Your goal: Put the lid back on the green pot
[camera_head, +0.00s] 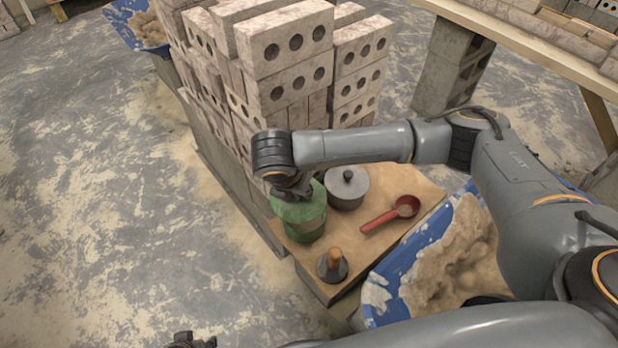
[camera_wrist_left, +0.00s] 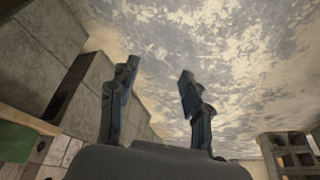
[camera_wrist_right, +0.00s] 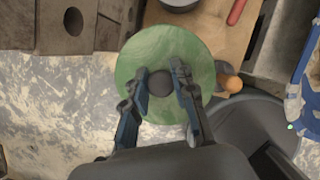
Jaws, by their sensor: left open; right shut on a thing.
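The green pot (camera_head: 305,232) stands on a board beside the brick stack. My right gripper (camera_head: 292,190) is directly above it, pointing down. In the right wrist view the round green lid (camera_wrist_right: 180,52) fills the middle, and my right gripper (camera_wrist_right: 160,88) is shut on its dark knob (camera_wrist_right: 160,82). The lid hides the pot's opening there. I cannot tell whether the lid touches the rim or hangs just above it. My left gripper (camera_head: 192,341) is at the bottom edge of the head view, open and empty; its spread fingers show in the left wrist view (camera_wrist_left: 152,95).
A grey lidded pot (camera_head: 346,190), a red scoop (camera_head: 380,220) and a wooden-handled tool (camera_head: 332,267) share the board (camera_head: 412,182). Stacked bricks (camera_head: 283,80) rise behind. A blue tub of mortar (camera_head: 385,290) stands at right. The floor at left is clear.

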